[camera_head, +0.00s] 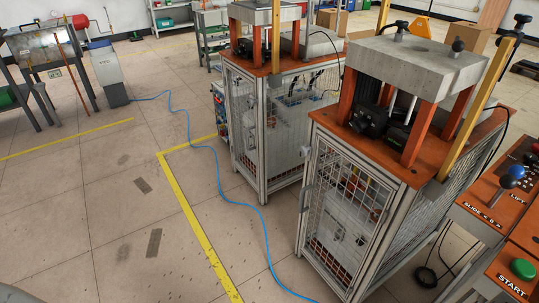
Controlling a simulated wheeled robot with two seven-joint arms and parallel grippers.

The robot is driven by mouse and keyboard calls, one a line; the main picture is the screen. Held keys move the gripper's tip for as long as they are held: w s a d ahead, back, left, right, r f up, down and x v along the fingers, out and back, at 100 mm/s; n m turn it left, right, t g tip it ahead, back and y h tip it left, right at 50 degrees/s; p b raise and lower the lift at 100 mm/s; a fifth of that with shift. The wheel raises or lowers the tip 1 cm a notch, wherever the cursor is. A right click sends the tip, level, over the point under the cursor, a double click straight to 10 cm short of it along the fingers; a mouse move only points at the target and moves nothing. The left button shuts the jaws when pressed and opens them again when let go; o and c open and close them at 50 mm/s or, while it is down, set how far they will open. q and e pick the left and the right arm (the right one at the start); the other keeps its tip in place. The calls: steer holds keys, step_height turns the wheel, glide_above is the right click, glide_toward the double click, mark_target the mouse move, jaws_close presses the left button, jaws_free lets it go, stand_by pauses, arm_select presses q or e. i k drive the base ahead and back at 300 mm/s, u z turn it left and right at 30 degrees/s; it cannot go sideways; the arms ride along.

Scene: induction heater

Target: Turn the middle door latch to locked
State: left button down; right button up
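Two caged machines with wire-mesh doors stand at the centre and right. The nearer machine's mesh door (343,215) appears closed. A small grey handle-like part (306,198) sits at the left edge of this door; whether it is the middle door latch, and how it is turned, is too small to tell. The farther machine's mesh door (243,130) also appears closed, and no latch on it can be made out clearly. Neither my left nor my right gripper is in view.
A control panel (484,190) with a blue knob (507,182) and a green START button (523,269) is at the right edge. A blue cable (217,180) crosses the floor before the machines. The floor (110,220) at left is open.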

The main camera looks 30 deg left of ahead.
mark_target(303, 152)
steer(key=u, duration=1.9)
steer(key=i, duration=3.5)
steer(key=z, duration=3.1)
